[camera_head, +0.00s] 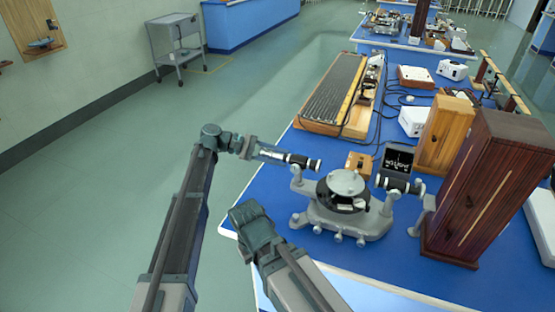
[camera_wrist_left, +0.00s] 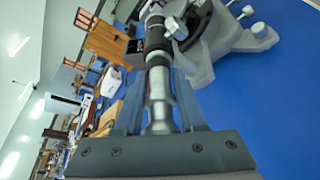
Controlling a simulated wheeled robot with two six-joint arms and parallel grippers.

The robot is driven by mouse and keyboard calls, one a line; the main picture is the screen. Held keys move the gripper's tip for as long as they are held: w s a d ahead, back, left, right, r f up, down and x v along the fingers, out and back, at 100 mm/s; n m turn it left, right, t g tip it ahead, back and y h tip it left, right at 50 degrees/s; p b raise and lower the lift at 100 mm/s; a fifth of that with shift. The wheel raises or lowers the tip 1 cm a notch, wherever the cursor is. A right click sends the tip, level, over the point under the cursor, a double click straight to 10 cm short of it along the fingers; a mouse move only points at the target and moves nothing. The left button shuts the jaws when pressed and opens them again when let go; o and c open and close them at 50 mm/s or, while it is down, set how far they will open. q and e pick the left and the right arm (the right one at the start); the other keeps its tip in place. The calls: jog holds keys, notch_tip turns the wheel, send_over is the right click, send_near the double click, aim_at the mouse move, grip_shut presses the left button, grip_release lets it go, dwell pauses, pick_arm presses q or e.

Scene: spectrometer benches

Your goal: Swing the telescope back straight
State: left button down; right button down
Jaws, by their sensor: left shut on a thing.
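The spectrometer (camera_head: 345,218) stands on the blue bench, with a round silver table at its centre. Its telescope (camera_head: 300,161), a tube with black and silver sections, points out to the left from the centre. My left gripper (camera_head: 262,152) is shut on the telescope's outer end. In the left wrist view, the two fingers (camera_wrist_left: 158,108) lie on either side of the telescope's silver end (camera_wrist_left: 158,85), and its black section runs on toward the spectrometer body. A second tube, the collimator (camera_head: 398,185), is on the right side.
A small dark screen (camera_head: 398,160) reading "NO LIGHT" stands behind the spectrometer. A tall dark wooden cabinet (camera_head: 490,185) and a lighter wooden box (camera_head: 445,135) are to the right. A ridged wooden-framed board (camera_head: 335,92) lies behind.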

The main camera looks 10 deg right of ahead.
pick_arm(q)
jog(key=c, duration=0.6)
grip_release()
jog(key=p+v, duration=0.3)
jog(key=v, duration=1)
jog(key=shift+w+a+p, duration=0.15)
jog(key=shift+a+p, duration=0.2)
